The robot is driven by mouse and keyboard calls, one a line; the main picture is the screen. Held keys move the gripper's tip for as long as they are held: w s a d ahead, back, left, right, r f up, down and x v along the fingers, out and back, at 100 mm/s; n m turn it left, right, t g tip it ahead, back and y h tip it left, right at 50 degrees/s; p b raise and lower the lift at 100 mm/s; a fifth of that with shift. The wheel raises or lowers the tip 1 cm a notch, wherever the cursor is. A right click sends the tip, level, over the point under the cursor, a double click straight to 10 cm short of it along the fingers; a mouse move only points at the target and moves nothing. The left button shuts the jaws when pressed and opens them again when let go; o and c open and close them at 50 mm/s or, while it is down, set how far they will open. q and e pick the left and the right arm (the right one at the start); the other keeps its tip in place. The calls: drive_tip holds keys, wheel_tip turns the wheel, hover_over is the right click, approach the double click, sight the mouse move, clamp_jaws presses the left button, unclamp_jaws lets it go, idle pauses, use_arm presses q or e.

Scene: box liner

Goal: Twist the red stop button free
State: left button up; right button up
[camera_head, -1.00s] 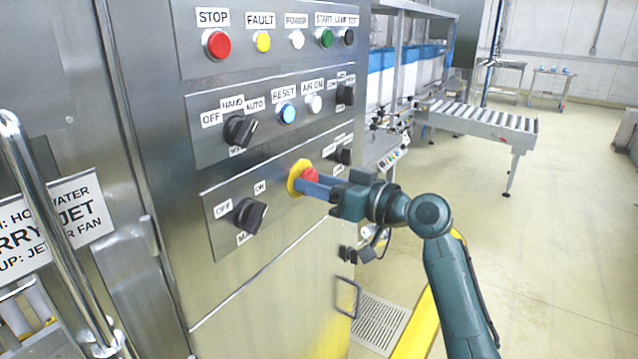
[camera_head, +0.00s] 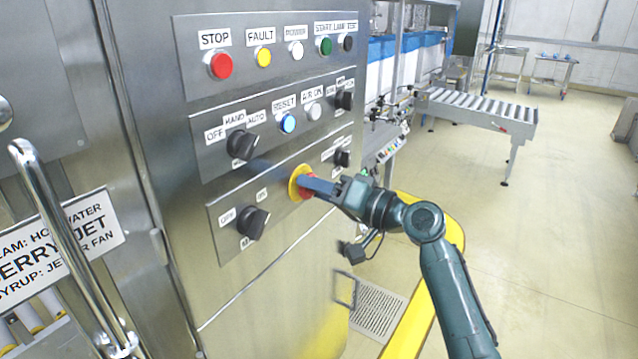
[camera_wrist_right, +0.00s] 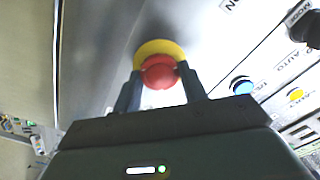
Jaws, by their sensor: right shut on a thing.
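The red stop button (camera_head: 303,187) is a mushroom head on a yellow ring (camera_head: 294,178), on the lowest panel of the steel cabinet. In the right wrist view the red button (camera_wrist_right: 159,72) lies between the two fingers, with the yellow ring (camera_wrist_right: 158,47) behind it. My right gripper (camera_head: 309,186) is shut on the button, one finger at each side. In the head view its fingers hide part of the button. The right gripper (camera_wrist_right: 160,82) also shows close up in the wrist view. My left gripper is not in view.
A black selector knob (camera_head: 252,222) is left of the button and another (camera_head: 342,158) to its right. A separate red button labelled STOP (camera_head: 220,66) is on the top panel. A yellow floor rail (camera_head: 418,318) and a roller conveyor (camera_head: 480,108) are to the right.

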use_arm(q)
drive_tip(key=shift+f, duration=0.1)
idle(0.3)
use_arm(e)
drive_tip(key=o, duration=1)
use_arm(q)
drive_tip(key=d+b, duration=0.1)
drive_tip(key=b, duration=0.1)
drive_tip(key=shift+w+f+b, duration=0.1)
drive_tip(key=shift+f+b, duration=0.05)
drive_tip(key=shift+b, duration=0.15)
use_arm(e)
drive_tip(key=v, duration=1.3)
